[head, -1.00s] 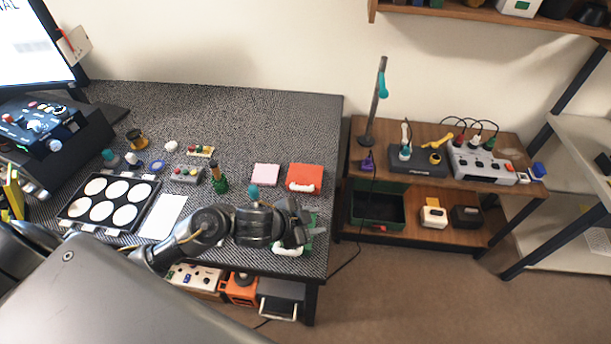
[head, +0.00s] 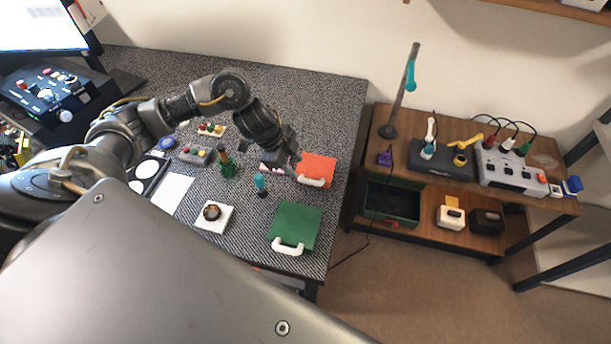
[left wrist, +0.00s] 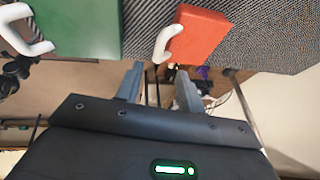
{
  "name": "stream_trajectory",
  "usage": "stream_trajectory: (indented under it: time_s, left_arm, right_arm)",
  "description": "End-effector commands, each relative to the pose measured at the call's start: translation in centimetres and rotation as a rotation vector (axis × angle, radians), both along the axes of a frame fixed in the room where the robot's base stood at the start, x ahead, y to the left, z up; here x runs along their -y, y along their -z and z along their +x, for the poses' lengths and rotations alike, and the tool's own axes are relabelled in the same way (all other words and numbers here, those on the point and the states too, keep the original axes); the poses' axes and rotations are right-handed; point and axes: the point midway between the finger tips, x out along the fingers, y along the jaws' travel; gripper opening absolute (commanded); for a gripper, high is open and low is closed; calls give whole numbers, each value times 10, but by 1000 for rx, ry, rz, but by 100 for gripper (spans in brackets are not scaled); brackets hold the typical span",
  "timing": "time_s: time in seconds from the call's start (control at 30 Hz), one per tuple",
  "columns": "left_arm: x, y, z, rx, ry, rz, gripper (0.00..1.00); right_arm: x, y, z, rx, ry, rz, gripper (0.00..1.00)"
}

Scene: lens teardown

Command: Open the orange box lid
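The orange box (head: 318,166) sits toward the right edge of the dark textured table, with a white handle (head: 310,181) along its near side. In the left wrist view the orange box (left wrist: 196,38) and its white handle (left wrist: 168,44) lie just beyond the fingertips. Its lid looks closed. My left gripper (head: 285,166) is just left of the box in the head view. In the left wrist view its two fingers (left wrist: 160,85) are spread apart with nothing between them. My right gripper is not in view.
A green box (head: 296,226) with a white handle stands nearer on the table. A teal-topped tool (head: 261,186) and a white square with a dark round part (head: 213,217) are to its left. A wooden shelf unit (head: 470,190) stands right of the table.

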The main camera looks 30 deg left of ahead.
Motion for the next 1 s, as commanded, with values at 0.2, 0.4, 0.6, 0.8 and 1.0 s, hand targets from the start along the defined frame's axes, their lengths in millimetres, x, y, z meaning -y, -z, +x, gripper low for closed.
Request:
stream_trajectory:
  time_s: [0.2,0.4,0.6,0.8,1.0]
  left_arm:
    - [14,40,10,-3,-3,-1,38]
    - [22,65,17,-1,-5,0,38]
    - [25,75,20,1,-4,1,38]
    - [25,76,20,1,-3,1,38]
    - [25,76,20,1,-3,1,20]
  right_arm:
    - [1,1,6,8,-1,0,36]
    - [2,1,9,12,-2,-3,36]
    - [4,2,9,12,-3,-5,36]
    - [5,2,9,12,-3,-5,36]
    - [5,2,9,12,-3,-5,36]
